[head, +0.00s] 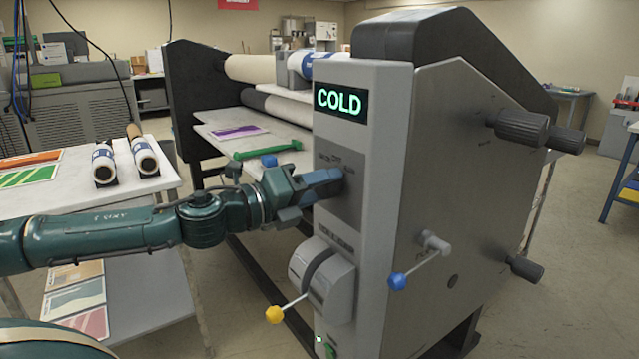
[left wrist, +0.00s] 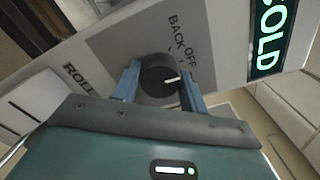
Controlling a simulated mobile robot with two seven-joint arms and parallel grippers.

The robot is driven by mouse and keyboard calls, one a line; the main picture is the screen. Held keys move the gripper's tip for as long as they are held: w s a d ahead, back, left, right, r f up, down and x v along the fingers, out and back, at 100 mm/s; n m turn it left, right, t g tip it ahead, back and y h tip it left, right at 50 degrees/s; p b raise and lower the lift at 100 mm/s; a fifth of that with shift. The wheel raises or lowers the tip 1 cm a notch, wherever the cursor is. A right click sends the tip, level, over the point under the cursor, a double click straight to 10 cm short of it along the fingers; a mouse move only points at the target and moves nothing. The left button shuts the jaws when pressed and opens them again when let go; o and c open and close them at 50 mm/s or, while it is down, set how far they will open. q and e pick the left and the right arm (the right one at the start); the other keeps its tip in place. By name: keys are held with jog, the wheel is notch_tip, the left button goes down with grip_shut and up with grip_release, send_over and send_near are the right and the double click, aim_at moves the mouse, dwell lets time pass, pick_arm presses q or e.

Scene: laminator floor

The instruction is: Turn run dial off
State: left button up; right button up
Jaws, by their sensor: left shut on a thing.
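The run dial (left wrist: 158,74) is a dark round knob on the grey panel (left wrist: 113,48) of the laminator's end housing. Its white pointer mark points right in the left wrist view, below the printed word OFF. The word BACK is printed beside OFF; other labels are hidden. My left gripper (left wrist: 160,84) is shut on the dial, with one blue finger on each side. In the head view the left gripper (head: 338,178) reaches the panel from the left and hides the dial. My right gripper is not in view.
A lit display (head: 340,103) reading COLD sits above the panel. A yellow-knobbed lever (head: 275,314) and a blue-knobbed crank (head: 398,281) stick out lower down. A green-handled tool (head: 267,149) lies on the laminator bed behind my gripper. A white table (head: 120,200) stands left.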

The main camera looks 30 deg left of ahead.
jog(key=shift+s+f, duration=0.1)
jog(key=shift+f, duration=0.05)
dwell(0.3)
pick_arm(q)
jog(key=o, duration=1)
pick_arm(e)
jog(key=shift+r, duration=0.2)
pick_arm(q)
jog(key=shift+a, duration=0.1)
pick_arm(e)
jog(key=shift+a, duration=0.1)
